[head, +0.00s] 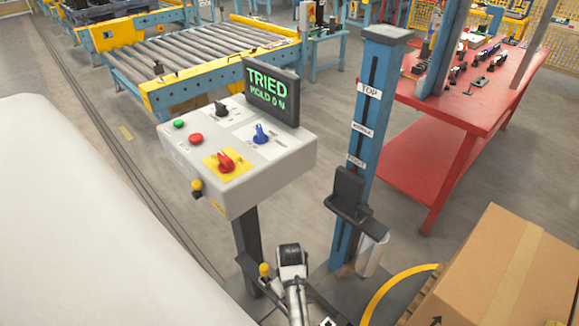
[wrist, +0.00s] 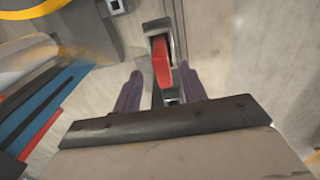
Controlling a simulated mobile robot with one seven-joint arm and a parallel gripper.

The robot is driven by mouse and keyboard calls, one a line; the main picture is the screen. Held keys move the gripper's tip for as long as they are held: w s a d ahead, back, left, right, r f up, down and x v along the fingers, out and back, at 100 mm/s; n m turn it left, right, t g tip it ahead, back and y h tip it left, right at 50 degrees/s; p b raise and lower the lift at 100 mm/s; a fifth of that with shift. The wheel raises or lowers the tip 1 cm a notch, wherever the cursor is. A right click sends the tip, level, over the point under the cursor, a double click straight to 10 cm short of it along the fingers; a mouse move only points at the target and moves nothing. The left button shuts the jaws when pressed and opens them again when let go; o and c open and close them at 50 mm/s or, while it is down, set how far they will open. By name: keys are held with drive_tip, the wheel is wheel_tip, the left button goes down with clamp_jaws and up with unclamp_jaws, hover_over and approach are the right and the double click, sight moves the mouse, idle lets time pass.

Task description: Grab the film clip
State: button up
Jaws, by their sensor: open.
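In the wrist view, my gripper (wrist: 160,92) is open, with its two dark purple fingers apart. A red piece (wrist: 162,62) in a grey-black bracket stands just ahead of the fingers, in line with the gap between them. It looks like the film clip, but I cannot be sure. The bracket's lower end reaches down into the gap, and I see no finger closed on it. In the head view, the blue mast (head: 366,150) carries a black carriage (head: 348,195), with a white roll (head: 371,255) low beside it. I cannot make out the red piece there.
A grey control box (head: 245,180) with knobs and a "TRIED HOLD ON" screen (head: 270,92) stands left of the mast. A cardboard box (head: 515,270) is at the lower right. A red table (head: 470,100) and a roller conveyor (head: 190,60) stand behind. A white bulk fills the left.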

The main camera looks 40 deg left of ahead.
drive_tip(key=shift+s+d+f, duration=0.1)
drive_tip(key=shift+s+f, duration=0.1)
drive_tip(key=shift+f, duration=1.65)
clamp_jaws()
drive_tip(key=shift+r, duration=0.1)
